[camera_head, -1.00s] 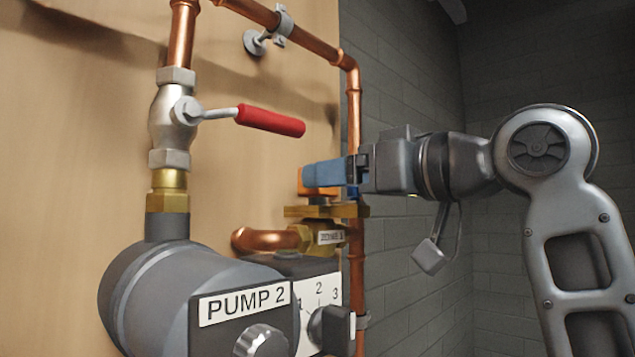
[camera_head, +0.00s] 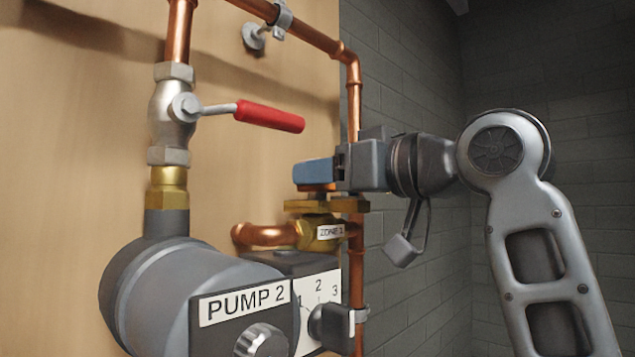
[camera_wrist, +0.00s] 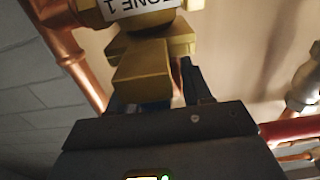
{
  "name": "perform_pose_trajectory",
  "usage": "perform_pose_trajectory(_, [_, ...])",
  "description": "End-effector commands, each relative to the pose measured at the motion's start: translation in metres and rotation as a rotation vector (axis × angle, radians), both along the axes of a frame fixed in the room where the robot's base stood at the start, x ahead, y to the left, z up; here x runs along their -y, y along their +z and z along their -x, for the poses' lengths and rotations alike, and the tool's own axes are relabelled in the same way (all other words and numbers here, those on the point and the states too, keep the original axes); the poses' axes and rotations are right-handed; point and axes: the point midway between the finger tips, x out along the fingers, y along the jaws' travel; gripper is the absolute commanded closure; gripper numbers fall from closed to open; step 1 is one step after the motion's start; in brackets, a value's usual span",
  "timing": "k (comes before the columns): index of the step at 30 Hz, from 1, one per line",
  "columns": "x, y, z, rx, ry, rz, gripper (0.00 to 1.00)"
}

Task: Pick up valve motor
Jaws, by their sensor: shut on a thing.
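The valve motor (camera_head: 316,187) appears as a small orange part in the head view, just above the brass valve labelled ZONE 1 (camera_head: 312,231). Most of it is hidden behind a blue finger of my gripper (camera_head: 314,171). My gripper reaches in from the right and is shut on the motor. I cannot tell whether the motor still touches the brass flange (camera_head: 322,206) below it. In the wrist view, the brass valve (camera_wrist: 145,72) with its upside-down label is ahead of the dark fingers of my gripper (camera_wrist: 155,92).
A red-handled lever (camera_head: 270,117) is above and left of my gripper. A vertical copper pipe (camera_head: 354,100) runs behind my gripper. The grey PUMP 2 unit (camera_head: 165,290) is below left, with a numbered dial (camera_head: 330,322). Free room lies right, before the grey brick wall (camera_head: 420,80).

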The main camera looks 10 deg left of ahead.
Motion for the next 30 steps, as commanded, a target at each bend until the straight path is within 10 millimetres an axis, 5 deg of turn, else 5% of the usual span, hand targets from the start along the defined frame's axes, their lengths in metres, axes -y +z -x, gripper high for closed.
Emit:
perform_pose_trajectory(4, [0.0, 0.0, 0.0, 0.0, 0.0, 0.0, 0.88])
perform_pose_trajectory(14, [0.0, 0.003, 0.0, 0.002, 0.0, -0.001, 0.88])
perform_pose_trajectory(24, [0.0, 0.041, 0.001, 0.006, 0.0, 0.0, 0.88])
perform_pose_trajectory(30, [0.039, 0.064, 0.007, 0.005, -0.005, -0.002, 0.88])
